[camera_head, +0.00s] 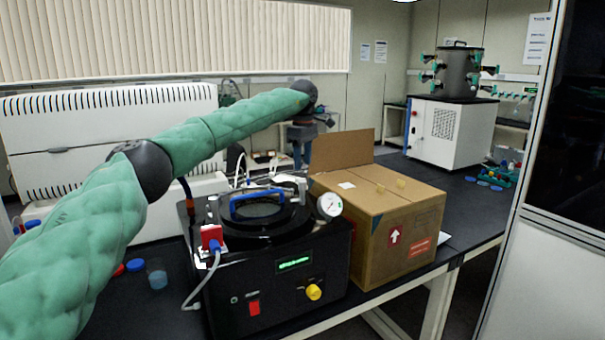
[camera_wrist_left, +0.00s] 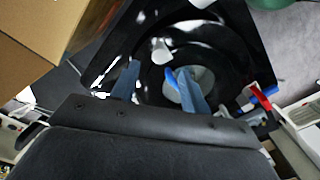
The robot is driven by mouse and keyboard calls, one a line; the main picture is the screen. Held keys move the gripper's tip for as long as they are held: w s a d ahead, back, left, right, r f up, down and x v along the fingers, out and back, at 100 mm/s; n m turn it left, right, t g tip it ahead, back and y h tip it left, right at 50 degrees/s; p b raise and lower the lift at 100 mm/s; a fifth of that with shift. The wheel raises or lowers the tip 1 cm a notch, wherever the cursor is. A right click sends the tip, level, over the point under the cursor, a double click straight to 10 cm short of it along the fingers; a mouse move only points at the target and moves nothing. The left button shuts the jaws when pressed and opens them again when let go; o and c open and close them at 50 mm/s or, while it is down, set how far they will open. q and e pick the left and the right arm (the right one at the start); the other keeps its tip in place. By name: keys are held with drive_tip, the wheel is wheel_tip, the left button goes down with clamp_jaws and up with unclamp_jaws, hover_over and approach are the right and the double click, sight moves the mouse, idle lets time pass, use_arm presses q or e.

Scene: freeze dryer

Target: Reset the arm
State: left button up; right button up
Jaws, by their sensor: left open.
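My left arm reaches in from the left in a green padded sleeve, across the upper middle of the head view. My left gripper (camera_head: 302,160) hangs pointing down behind the black freeze dryer (camera_head: 285,310) and the cardboard box. Its two blue fingers (camera_wrist_left: 158,88) show apart in the left wrist view, with nothing held between them. The freeze dryer's round top (camera_wrist_left: 225,45) lies beyond the fingers there. The blue handle (camera_head: 258,197) sits on the round lid. My right gripper is not in view.
An open cardboard box (camera_head: 400,240) stands right of the freeze dryer, and its raised flap is near my left gripper. A pressure gauge (camera_head: 330,205) sticks up beside the lid. A white cabinet (camera_head: 455,135) carries a metal drum (camera_head: 460,72) at the back right.

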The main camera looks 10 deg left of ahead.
use_arm(q)
drive_tip(key=shift+r, duration=0.7)
